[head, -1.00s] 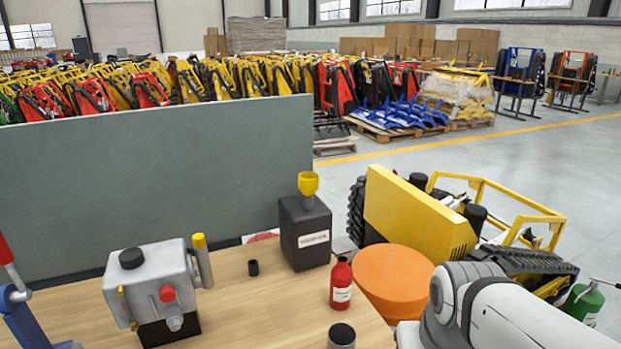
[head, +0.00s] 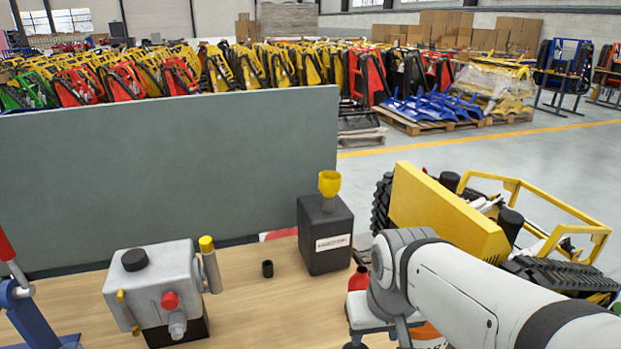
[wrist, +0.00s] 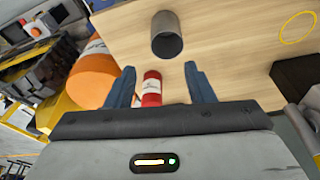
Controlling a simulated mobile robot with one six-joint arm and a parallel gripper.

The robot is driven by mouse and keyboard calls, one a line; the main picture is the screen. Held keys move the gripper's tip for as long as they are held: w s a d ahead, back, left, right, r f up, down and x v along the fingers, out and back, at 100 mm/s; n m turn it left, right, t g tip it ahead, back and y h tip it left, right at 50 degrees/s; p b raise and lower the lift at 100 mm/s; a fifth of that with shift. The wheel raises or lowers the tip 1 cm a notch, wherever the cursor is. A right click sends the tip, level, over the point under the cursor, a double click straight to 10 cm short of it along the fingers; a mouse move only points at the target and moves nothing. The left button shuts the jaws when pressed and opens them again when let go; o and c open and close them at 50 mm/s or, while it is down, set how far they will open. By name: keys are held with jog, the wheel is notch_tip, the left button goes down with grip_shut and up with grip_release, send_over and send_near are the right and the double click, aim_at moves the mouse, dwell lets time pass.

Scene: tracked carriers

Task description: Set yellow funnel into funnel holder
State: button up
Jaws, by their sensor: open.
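The yellow funnel (head: 329,183) sits upright in the top of a black canister (head: 325,236) at the back right of the wooden table. A small black open cup (head: 267,268) stands left of the canister. A larger grey open cylinder (wrist: 166,42) shows in the wrist view. I cannot tell which of these two is the funnel holder. My gripper (wrist: 159,70) is open and empty, its blue fingers apart. A red bottle (wrist: 151,88) appears between the fingers in the wrist view, not gripped.
A grey machine (head: 160,288) with a red knob stands on the table's left half. A green-grey panel (head: 170,170) rises behind the table. A yellow tracked carrier (head: 445,210) and an orange drum (wrist: 85,78) stand right of it. A yellow ring (wrist: 298,27) lies on the wood.

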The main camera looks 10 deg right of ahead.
jog(key=shift+o, duration=1.4)
jog(key=w+a+r+p, duration=0.1)
jog(key=w+r+p, duration=0.1)
jog(key=w+r, duration=0.2)
jog(key=shift+w+r, duration=0.15)
jog(key=shift+w, duration=0.5)
jog(key=o, duration=0.3)
jog(key=shift+t, duration=0.4)
jog(key=w+r+p, duration=0.1)
jog(key=w+r, duration=0.1)
jog(key=w, duration=0.2)
jog(key=w+r+p, duration=0.1)
jog(key=w+r, duration=0.1)
jog(key=w, duration=0.2)
jog(key=w+r+p, duration=0.2)
jog(key=w, duration=0.2)
jog(key=shift+w+a+r, duration=0.1)
jog(key=shift+w, duration=0.1)
jog(key=shift+o, duration=0.2)
notch_tip(320, 180, up, 3)
jog(key=t+p, duration=0.1)
jog(key=p, duration=0.5)
send_over(331, 177)
jog(key=s, duration=0.2)
jog(key=shift+y, duration=0.3)
jog(key=shift+p+x, duration=1.4)
jog(key=shift+x, duration=2.4)
